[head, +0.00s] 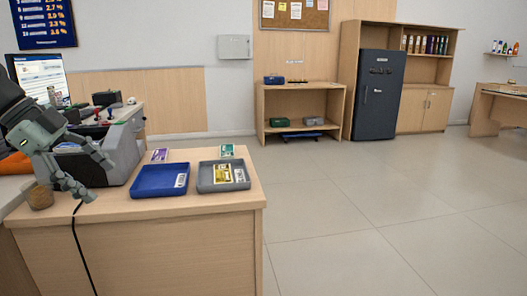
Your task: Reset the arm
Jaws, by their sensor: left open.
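My left arm comes in from the left edge of the head view. Its gripper (93,174) is open, with the fingers spread and nothing seen between them. It hangs over the left part of the wooden counter (225,200), in front of a grey machine (122,152), and hides part of it. I cannot tell whether it touches the machine. My right gripper is not in view.
A blue tray (148,193) and a grey tray (205,187) with banknotes (222,173) lie right of the gripper. A purple note (160,155) and a green note (227,150) lie behind them. A round brown object (40,198) stands below the arm. Open floor (370,215) lies right.

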